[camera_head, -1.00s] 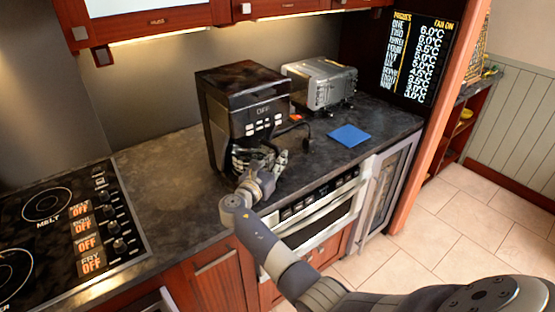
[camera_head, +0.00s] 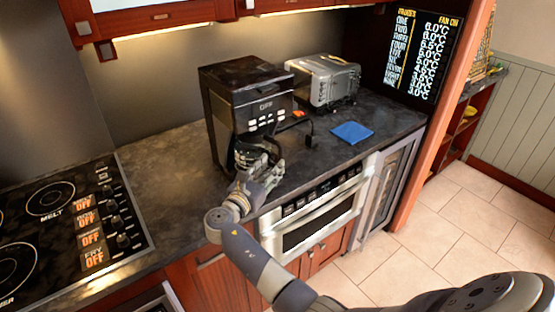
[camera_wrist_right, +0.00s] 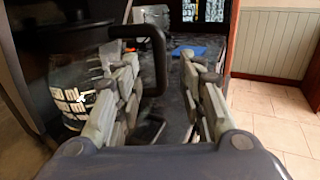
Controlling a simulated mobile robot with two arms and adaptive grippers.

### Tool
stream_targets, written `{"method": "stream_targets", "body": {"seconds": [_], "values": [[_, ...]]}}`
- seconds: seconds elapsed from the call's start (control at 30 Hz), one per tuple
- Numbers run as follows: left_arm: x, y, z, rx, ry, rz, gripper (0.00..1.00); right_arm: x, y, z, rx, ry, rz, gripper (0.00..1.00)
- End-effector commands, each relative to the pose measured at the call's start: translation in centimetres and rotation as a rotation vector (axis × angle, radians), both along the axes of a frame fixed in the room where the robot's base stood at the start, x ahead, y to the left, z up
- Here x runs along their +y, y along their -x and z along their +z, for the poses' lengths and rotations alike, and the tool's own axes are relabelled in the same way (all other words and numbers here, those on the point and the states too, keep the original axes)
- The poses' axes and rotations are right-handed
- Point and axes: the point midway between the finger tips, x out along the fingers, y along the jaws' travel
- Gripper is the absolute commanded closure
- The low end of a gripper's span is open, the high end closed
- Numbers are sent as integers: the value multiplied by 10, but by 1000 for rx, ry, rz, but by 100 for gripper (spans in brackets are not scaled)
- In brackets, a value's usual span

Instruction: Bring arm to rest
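My right arm reaches in from the bottom right of the head view. Its gripper (camera_head: 268,160) is over the counter, in front of the black coffee machine (camera_head: 240,85). In the right wrist view the two fingers (camera_wrist_right: 160,85) stand wide apart, with nothing clasped between them. The dark handle (camera_wrist_right: 158,55) of the glass carafe (camera_wrist_right: 75,70) shows beyond the left finger. I cannot tell whether that finger touches it. My left gripper is not in view.
The microwave drawer (camera_head: 318,222) under the counter is shut. A silver toaster (camera_head: 325,80) and a blue cloth (camera_head: 352,132) are on the counter. A cooktop (camera_head: 70,220) is at left. The counter (camera_head: 165,165) between cooktop and coffee machine is clear.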

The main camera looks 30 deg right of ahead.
Motion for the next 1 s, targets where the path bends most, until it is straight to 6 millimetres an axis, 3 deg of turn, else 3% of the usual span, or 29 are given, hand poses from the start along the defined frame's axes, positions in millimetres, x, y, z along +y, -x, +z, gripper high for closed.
{"method": "stream_targets", "body": {"seconds": [0.23, 0.57, 0.67, 0.77, 0.9, 1.0], "values": [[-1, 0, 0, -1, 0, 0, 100, 38, 21, 0, -1, 0, 1, 63], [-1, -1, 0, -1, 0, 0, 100, 46, 30, -3, -7, -14, -3, 63], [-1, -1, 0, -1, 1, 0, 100, 39, 44, -22, -49, -113, -17, 63], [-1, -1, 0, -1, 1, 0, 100, 28, 77, -62, -154, -340, -60, 63], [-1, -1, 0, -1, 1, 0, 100, 22, 145, -125, -372, -770, -203, 63], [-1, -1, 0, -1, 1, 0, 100, 31, 195, -157, -527, -1062, -351, 63]]}}
